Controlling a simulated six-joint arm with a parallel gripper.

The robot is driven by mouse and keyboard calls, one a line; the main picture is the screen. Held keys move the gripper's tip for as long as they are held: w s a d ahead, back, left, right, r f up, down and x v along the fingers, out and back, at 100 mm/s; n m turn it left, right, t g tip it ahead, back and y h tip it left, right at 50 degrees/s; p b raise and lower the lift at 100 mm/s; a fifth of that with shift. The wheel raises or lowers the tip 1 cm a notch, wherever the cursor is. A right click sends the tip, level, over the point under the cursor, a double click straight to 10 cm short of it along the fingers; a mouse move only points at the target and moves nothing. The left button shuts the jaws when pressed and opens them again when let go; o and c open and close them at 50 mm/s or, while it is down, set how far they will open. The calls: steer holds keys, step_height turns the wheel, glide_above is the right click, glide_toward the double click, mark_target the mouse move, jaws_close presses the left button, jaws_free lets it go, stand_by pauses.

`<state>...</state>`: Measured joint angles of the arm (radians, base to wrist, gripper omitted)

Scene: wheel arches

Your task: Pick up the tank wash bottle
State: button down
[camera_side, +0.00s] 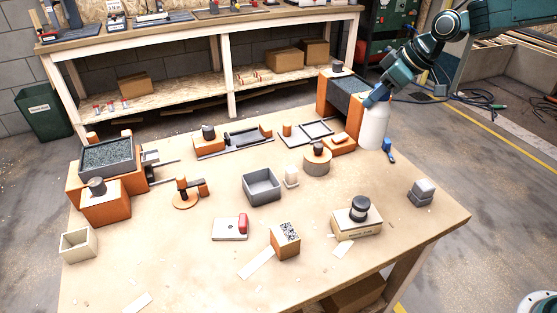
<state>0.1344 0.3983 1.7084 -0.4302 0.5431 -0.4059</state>
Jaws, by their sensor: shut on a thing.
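A white bottle (373,130), which I take to be the tank wash bottle, stands upright at the table's far right. It is beside the orange block of the arch with the dark grey top. My gripper (374,100) reaches down from the upper right and is shut on the bottle's top. The fingers and the bottle's neck overlap, so the exact grip is hidden. No label is legible, and I cannot tell whether the bottle's base touches the table.
The orange arch (327,97) with its dark grey trough stands close left of the bottle. A small blue item (389,153) is close to its right. A grey open box (262,186) sits mid-table.

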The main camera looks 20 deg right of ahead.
steer(key=shift+r, duration=2.7)
